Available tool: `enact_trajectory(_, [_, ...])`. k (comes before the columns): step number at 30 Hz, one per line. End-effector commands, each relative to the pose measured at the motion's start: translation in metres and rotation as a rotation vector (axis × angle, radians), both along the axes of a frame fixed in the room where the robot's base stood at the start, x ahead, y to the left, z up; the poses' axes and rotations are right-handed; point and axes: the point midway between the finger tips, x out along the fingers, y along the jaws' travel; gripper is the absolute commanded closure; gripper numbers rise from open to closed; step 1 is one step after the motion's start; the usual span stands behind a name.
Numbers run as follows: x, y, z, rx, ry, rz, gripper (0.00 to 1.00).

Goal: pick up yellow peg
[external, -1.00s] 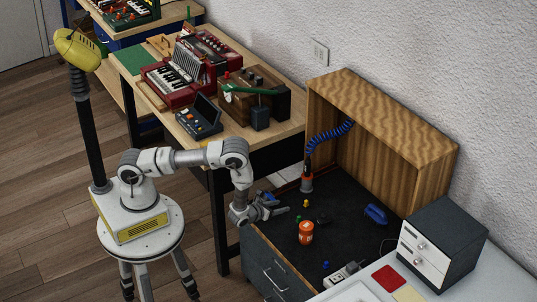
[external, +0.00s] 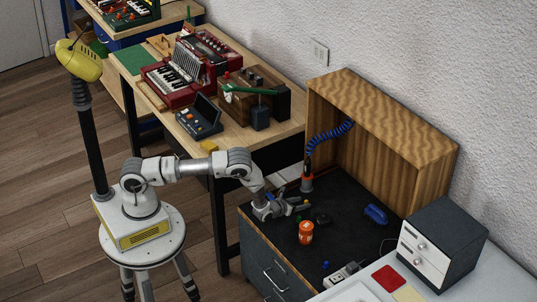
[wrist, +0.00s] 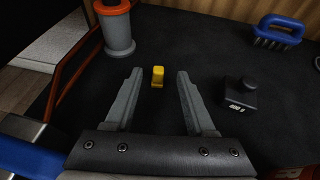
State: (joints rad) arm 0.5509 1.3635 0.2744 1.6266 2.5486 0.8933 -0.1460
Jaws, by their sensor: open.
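The yellow peg (wrist: 158,76) stands on the black bench top in the wrist view. It is between the tips of my gripper's two grey fingers, with clear space on both sides. My gripper (wrist: 159,75) is open and empty, and neither finger appears to touch the peg. In the external view my gripper (external: 303,206) is low over the left part of the black top. There the peg is small and hard to make out beside the fingers.
A black weight (wrist: 240,96) stands right of the right finger. A grey holder with an orange rim (wrist: 118,32) stands beyond the left finger. A blue brush (wrist: 277,33) lies at the far right. An orange jar (external: 305,232) stands in front of my gripper in the external view.

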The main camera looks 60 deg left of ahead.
Motion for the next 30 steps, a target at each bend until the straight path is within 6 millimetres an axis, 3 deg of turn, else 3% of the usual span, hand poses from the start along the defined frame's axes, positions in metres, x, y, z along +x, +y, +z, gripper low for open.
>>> enact_trajectory(2, [0.012,0.004,-0.012,0.000,-0.001,0.000,0.45])
enact_trajectory(6, [0.028,0.007,-0.016,-0.001,-0.001,0.000,0.45])
enact_trajectory(16, [0.034,0.008,-0.017,0.000,0.000,0.000,0.45])
enact_trajectory(25, [0.034,0.008,-0.017,0.000,0.000,0.000,0.97])
enact_trajectory(30, [0.034,0.008,-0.017,0.000,0.000,0.000,1.00])
